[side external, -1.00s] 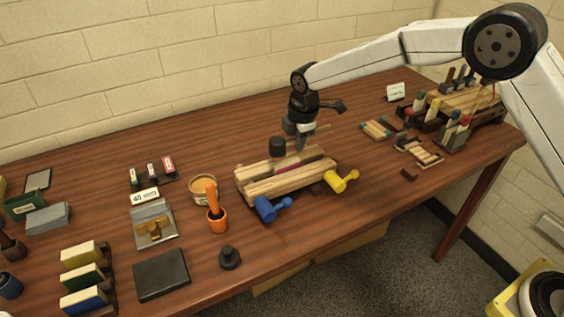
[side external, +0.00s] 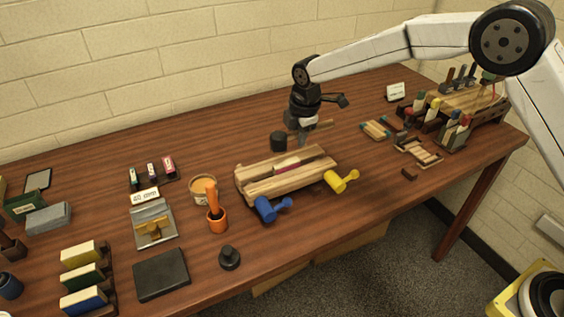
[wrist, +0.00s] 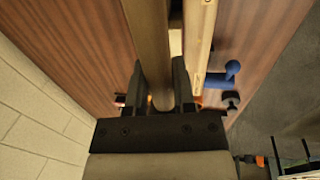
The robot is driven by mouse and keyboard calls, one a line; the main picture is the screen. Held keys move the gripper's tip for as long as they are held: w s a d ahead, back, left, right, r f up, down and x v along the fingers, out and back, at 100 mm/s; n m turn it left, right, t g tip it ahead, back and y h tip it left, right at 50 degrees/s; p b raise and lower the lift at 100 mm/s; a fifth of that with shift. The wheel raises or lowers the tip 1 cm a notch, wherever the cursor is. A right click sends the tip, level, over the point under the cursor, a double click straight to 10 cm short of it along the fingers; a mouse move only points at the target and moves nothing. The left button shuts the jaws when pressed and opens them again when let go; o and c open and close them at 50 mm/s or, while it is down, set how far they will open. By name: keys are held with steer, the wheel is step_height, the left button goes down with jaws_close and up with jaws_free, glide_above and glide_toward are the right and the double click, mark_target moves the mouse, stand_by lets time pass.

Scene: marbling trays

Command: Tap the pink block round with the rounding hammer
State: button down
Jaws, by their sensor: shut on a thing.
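The wooden lying press (side external: 262,189) sits mid-table with two clamp screws, blue (side external: 272,208) and yellow (side external: 341,181). The pink block (side external: 287,167) is a narrow pink and cream strip between its wooden cheeks. My gripper (side external: 303,138) is shut on the wooden handle (side external: 323,125) of the rounding hammer. The hammer's black head (side external: 278,141) hangs just behind the press, apart from the block as far as I can tell. In the wrist view the handle (wrist: 150,40) runs up from between my fingers (wrist: 163,88); the head is not clearly visible there.
A black weight (side external: 229,258) is in front. Racks of tools (side external: 455,130) stand at right. The table behind the press is mostly clear.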

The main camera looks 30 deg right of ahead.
steer(key=shift+d+f, duration=0.55)
steer(key=shift+f, duration=0.25)
steer(key=shift+d+f, duration=0.5)
steer(key=shift+f, duration=0.3)
steer(key=shift+f, duration=0.6)
steer(key=shift+r, duration=0.25)
steer(key=shift+r, duration=0.3)
steer(key=shift+f, duration=0.65)
stand_by(0.8)
steer(key=shift+r, duration=0.15)
steer(key=shift+r, duration=0.45)
